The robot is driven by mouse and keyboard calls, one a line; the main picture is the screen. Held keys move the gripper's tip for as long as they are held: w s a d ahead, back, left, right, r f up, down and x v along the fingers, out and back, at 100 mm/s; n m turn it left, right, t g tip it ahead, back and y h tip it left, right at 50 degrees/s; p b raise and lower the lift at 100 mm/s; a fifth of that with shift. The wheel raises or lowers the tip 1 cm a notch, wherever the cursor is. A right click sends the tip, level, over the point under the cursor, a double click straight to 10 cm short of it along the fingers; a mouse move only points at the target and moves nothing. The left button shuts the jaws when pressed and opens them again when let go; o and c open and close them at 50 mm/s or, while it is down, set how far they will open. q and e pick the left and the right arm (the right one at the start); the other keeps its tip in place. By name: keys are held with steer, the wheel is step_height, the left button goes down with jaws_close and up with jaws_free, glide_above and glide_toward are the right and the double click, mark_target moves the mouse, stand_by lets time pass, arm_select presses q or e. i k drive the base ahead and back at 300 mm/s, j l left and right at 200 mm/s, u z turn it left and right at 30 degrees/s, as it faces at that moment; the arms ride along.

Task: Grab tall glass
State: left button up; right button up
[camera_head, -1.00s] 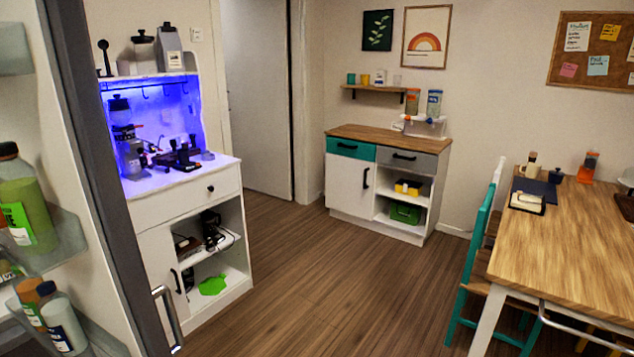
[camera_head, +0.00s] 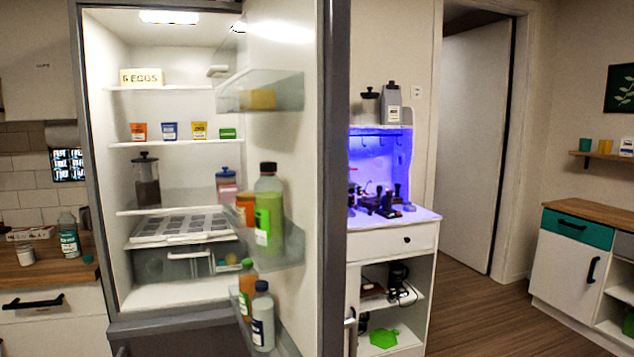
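No tall glass can be made out in the head view. The fridge door hides the cabinet's left part. Neither of my grippers is in view.
The fridge (camera_head: 160,290) stands open at the left, its door (camera_head: 310,110) swung out with bottles on its racks. A wooden counter (camera_head: 45,268) is at the far left. A teal-drawer sideboard (camera_head: 568,260) stands right. Wooden floor (camera_head: 490,320) between is clear.

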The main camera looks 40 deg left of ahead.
mark_target(22, 240)
steer(key=i+u, duration=0.15)
steer(key=u, duration=1.15)
steer(key=i+l+u, duration=0.5)
steer(key=i+l, duration=0.15)
steer(key=i+l+u, duration=0.25)
steer(key=l, duration=0.2)
steer(key=i+l+u, duration=0.25)
steer(key=l, duration=0.2)
steer(key=l+u, duration=0.45)
steer(key=l, duration=0.25)
steer(key=i+j, duration=0.1)
steer(key=j, duration=1.95)
steer(key=i+j, duration=0.15)
steer(key=j, duration=0.85)
steer(key=z, duration=0.45)
steer(key=i+j+z, duration=0.4)
steer(key=j+z, duration=0.2)
steer(key=i+j+z, duration=0.1)
steer(key=j+z, duration=0.15)
steer(key=i+j+z, duration=0.1)
steer(key=j+z, duration=0.2)
steer(key=j, duration=0.2)
steer(key=j+z, duration=0.3)
steer(key=i+j, duration=0.05)
steer(key=j, duration=0.05)
